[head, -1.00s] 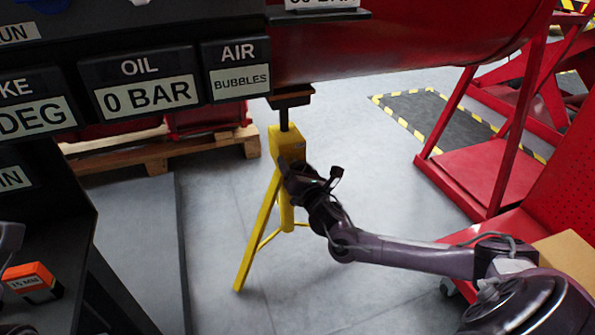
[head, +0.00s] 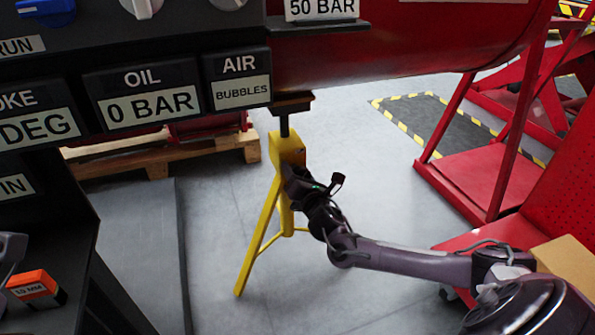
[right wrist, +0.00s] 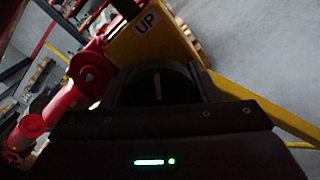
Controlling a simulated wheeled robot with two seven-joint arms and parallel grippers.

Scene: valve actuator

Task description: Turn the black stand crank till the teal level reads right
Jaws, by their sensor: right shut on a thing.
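The yellow stand (head: 290,150) stands on the floor under the red tank, its top pad beneath the tank. My right gripper (head: 297,181) is at the right side of the stand's head and shut on its black crank. The gripper hides most of the crank in the head view. In the right wrist view, a dark rounded part with a pale line, seemingly the crank (right wrist: 157,88), is between the fingers, beside the yellow stand with an "UP" label (right wrist: 147,20). I cannot make out a teal level in either view. My left gripper is not clearly seen.
The red tank (head: 400,50) hangs low overhead. A dark panel with OIL and AIR plates (head: 238,80) is at upper left. An orange box (head: 36,289) lies on the black bench. A pallet (head: 160,155) is behind. A red frame (head: 480,160) stands right.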

